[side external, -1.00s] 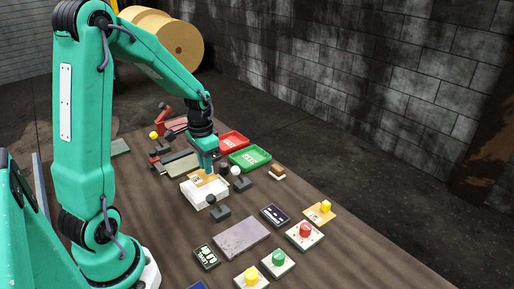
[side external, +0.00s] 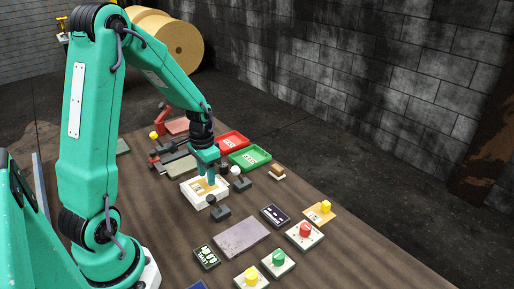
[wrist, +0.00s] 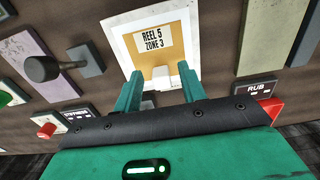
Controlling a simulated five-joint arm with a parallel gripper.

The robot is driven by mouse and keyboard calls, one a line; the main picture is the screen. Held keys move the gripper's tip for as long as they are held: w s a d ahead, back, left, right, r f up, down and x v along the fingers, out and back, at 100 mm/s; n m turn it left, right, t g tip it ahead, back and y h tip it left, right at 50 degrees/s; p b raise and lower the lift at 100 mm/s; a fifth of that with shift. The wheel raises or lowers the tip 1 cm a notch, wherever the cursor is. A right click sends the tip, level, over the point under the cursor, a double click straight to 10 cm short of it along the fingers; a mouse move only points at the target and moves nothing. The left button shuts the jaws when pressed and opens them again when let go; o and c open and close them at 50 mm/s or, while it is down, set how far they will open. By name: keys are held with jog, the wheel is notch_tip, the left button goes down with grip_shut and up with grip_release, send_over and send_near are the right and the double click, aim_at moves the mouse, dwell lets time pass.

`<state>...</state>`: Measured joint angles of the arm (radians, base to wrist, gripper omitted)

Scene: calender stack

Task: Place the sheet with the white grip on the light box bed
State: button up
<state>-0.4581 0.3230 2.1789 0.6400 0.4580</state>
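The sheet (wrist: 162,41) is tan, carries a label reading REEL 5 ZONE 3 and has a white grip (wrist: 160,76) at its near edge. It lies on the white light box bed (side external: 205,203), inside the bed's pale border (wrist: 121,48) in the wrist view. In the side view the sheet (side external: 200,186) is partly behind my fingers. My gripper (wrist: 160,82) is open, its green fingers standing on either side of the white grip with gaps showing. In the side view my gripper (side external: 206,181) is low over the bed.
Black-based levers, one with a white ball (side external: 236,171), stand close beside the bed. A red tray (side external: 232,139) and a green tray (side external: 249,158) lie behind it. A sheet with a yellow grip (side external: 325,206), a grey plate (side external: 240,237) and several button boxes lie toward the front.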

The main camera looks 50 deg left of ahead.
jog(key=shift+r, duration=0.15)
notch_tip(320, 180, up, 12)
dwell(0.8)
dwell(0.5)
jog(key=s+d+r+t, duration=0.2)
jog(key=s+d+r, duration=0.2)
jog(key=d, duration=0.4)
jog(key=s+d+r+t, duration=0.3)
jog(key=s+d, duration=0.3)
jog(key=d, duration=0.2)
jog(key=shift+r+t, duration=0.3)
jog(key=shift+r, duration=0.15)
